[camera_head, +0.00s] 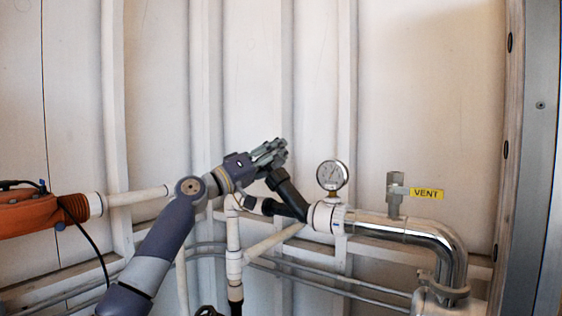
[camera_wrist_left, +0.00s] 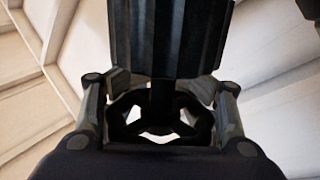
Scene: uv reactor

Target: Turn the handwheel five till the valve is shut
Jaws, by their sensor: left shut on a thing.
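My left gripper (camera_head: 272,152) is at the upper end of a slanted black valve (camera_head: 288,195) on the pipework, in the middle of the head view. In the left wrist view, a black spoked handwheel (camera_wrist_left: 135,118) lies between the two grey fingers of the gripper (camera_wrist_left: 161,88), and the gripper is shut on it. The dark ribbed valve body (camera_wrist_left: 170,35) and its thin stem show beyond the wheel. The gripper hides the wheel in the head view. No number is readable on it, and how far the valve is turned cannot be told. My right gripper is out of view.
A round pressure gauge (camera_head: 332,176) stands close right of the valve. Beyond it are a shiny bent pipe (camera_head: 440,242) and a yellow VENT label (camera_head: 427,194). White pipes (camera_head: 234,250) run below the gripper. An orange unit (camera_head: 30,212) is at the left. The wall area above is clear.

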